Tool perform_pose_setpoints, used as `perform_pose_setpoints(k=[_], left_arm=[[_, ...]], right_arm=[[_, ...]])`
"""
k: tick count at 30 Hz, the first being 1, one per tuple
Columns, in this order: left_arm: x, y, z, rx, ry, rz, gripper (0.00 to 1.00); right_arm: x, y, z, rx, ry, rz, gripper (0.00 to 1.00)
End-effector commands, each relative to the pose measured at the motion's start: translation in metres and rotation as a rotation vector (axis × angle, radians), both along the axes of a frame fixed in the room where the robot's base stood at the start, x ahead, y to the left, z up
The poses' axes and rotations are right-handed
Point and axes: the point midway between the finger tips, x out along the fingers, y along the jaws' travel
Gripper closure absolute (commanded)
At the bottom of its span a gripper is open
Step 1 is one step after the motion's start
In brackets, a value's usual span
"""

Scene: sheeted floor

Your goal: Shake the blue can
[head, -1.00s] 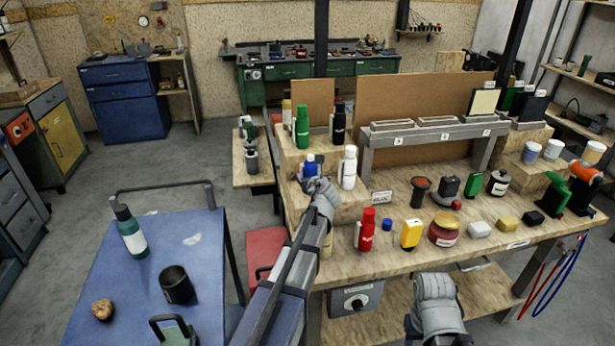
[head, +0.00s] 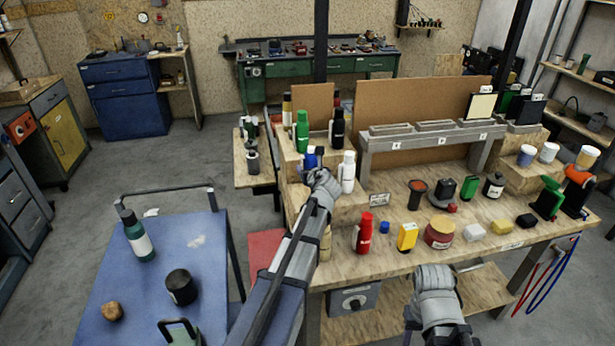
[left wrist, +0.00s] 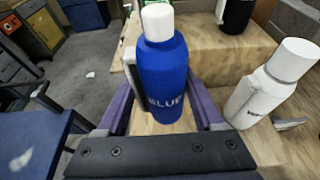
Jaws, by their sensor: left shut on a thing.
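The blue can (head: 310,158) has a white cap and stands upright at the left end of the wooden bench's raised step. In the left wrist view the blue can (left wrist: 165,80) shows the word BLUE and sits between the two purple fingers. My left gripper (head: 316,174) is shut on it, with a finger on each side. Its base is hidden by the gripper, so I cannot tell whether it touches the step. My right arm's gripper end (head: 434,285) shows at the bottom, in front of the bench; its fingers cannot be made out.
A white bottle (head: 347,172) stands close to the right of the blue can. Green (head: 302,131) and black (head: 337,128) bottles stand on the higher step behind. A red bottle (head: 364,233) is on the bench in front. A blue table (head: 215,255) stands at left.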

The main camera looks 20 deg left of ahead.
Motion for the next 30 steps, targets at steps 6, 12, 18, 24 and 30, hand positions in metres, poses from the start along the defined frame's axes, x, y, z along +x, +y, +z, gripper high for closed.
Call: perform_pose_setpoints(k=[6,12,18,24,30], left_arm=[[0.0,0.0,0.0,0.001,-0.001,0.0,0.51],[0.0,0.0,0.012,0.001,-0.001,0.0,0.51],[0.0,0.0,0.042,0.001,-0.001,0.0,0.51],[0.0,0.0,0.07,0.001,-0.001,0.0,0.51],[0.0,0.0,0.082,0.001,-0.001,0.0,0.51]], right_arm=[[0.0,0.0,-0.001,0.0,0.0,0.0,0.5],[0.0,0.0,0.012,0.0,0.0,0.0,0.5],[0.0,0.0,0.041,0.0,0.0,0.0,0.5],[0.0,0.0,0.07,0.0,0.0,0.0,0.5],[0.0,0.0,0.082,0.0,0.0,0.001,0.5]])
